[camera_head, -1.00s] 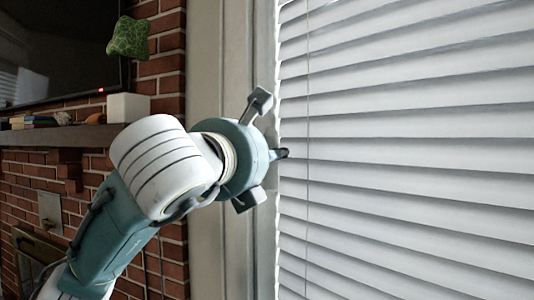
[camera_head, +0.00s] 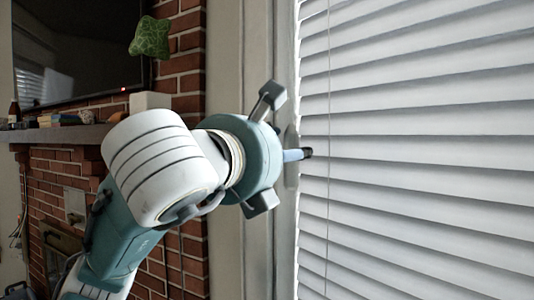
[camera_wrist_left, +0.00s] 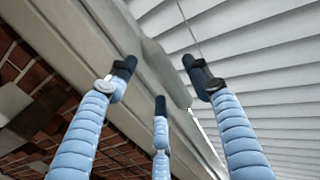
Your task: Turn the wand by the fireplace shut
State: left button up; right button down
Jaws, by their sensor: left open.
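White window blinds (camera_head: 430,150) with tilted slats fill the right of the head view, and show at the upper right of the left wrist view (camera_wrist_left: 270,50). A thin white rod, likely the wand (camera_wrist_left: 204,132), runs beside the window frame in the left wrist view, between the middle and right fingers. I cannot make it out in the head view. My left gripper (camera_wrist_left: 158,72) is open and empty, its three blue fingers spread toward the frame and the blinds' left edge.
The pale window frame (camera_head: 257,30) stands behind my left wrist. Left of it are the brick fireplace wall (camera_head: 185,60), a mantel (camera_head: 60,134) with a white pot (camera_head: 150,101) and a green plant (camera_head: 150,38), and a dark television (camera_head: 75,50). A thin cord (camera_head: 329,90) hangs before the slats.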

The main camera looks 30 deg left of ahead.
pick_arm(q)
jog(key=s+d, duration=0.1)
jog(key=s, duration=0.7)
jog(key=shift+s, duration=0.35)
jog(key=shift+d, duration=0.15)
